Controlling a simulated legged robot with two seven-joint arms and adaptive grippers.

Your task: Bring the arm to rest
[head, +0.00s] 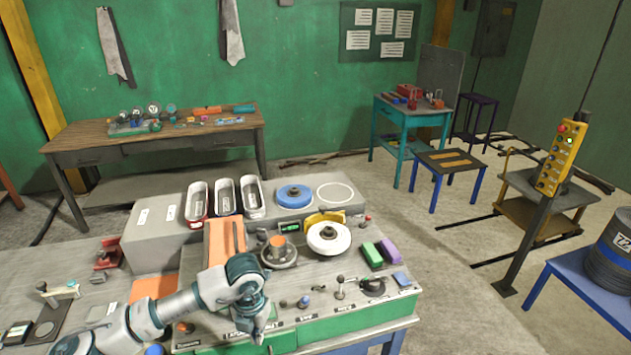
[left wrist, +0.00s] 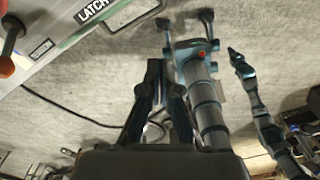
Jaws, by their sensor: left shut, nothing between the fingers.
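My left arm (head: 180,308) comes in from the lower left over the front of the workbench. My left gripper (head: 258,328) points down at the bench's green front edge, shut and empty. In the left wrist view its two dark fingers (left wrist: 161,80) show with nothing between them, over the grey floor. Another jointed arm of mine (left wrist: 258,112) shows at the right of that view; its small end is too unclear to tell open from shut. The head view does not show my right gripper.
Floor (head: 450,310) is open right of the bench. A yellow button box (head: 560,158) stands farther right.

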